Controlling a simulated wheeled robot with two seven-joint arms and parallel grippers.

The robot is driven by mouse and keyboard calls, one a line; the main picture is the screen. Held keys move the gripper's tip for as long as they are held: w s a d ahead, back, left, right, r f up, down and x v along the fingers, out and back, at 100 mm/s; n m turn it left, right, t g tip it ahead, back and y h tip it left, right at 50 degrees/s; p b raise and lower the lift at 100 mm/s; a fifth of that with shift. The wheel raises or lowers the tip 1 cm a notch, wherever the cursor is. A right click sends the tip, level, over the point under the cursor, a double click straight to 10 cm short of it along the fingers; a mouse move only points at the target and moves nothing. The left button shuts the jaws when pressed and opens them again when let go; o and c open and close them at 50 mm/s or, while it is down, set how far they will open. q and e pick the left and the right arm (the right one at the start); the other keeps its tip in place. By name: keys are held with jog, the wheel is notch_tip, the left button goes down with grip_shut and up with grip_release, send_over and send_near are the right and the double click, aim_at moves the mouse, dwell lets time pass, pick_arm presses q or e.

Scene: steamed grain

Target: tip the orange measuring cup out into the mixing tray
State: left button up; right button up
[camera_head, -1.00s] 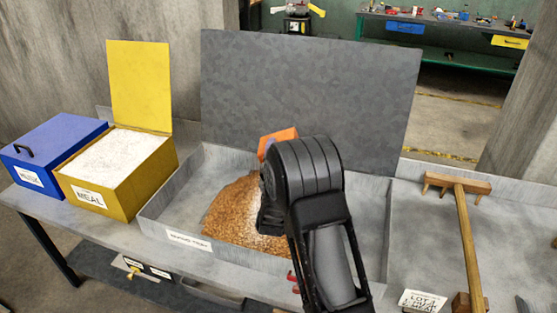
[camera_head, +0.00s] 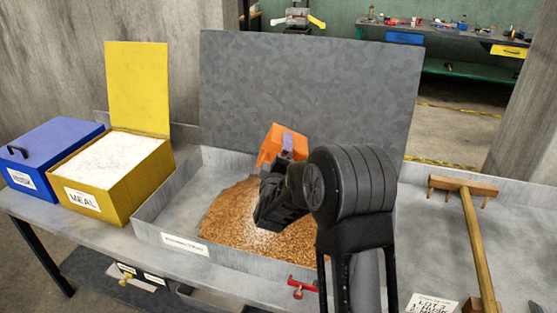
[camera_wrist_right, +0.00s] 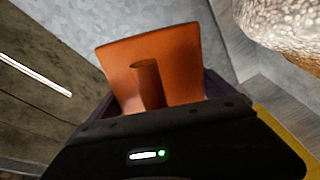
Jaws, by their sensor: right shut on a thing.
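The orange measuring cup (camera_head: 275,143) is above the back part of the mixing tray (camera_head: 160,240) in the head view. My right gripper (camera_head: 287,150) is shut on the cup. In the right wrist view, the cup (camera_wrist_right: 182,65) shows its orange wall and a round handle between the fingers; its inside is hidden. The tray holds a heap of brown grain (camera_head: 228,215) with a pale white patch near my gripper. My right arm hides part of the tray. My left gripper is not in view.
A yellow box labelled MEAL (camera_head: 125,190), full of white meal and with its lid up, stands left of the tray. A closed blue box (camera_head: 50,150) is beside it. A dark upright panel (camera_head: 300,85) stands behind the tray. A wooden rake (camera_head: 470,220) lies at right.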

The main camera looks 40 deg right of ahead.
jog(key=m+b, duration=0.2)
jog(key=m, duration=0.1)
jog(key=shift+f+m+b, duration=0.15)
jog(key=shift+m+b, duration=0.15)
jog(key=shift+r+m+b, duration=0.2)
jog(key=shift+m+b, duration=0.15)
jog(key=shift+m, duration=0.25)
jog(key=shift+r+m, duration=0.2)
jog(key=shift+m, duration=0.1)
jog(key=shift+r, duration=0.15)
jog(key=m+b, duration=0.5)
jog(key=m, duration=0.1)
jog(key=shift+b, duration=0.4)
jog(key=shift+r+m, duration=0.2)
jog(key=shift+m, duration=0.4)
jog(key=shift+r, duration=0.3)
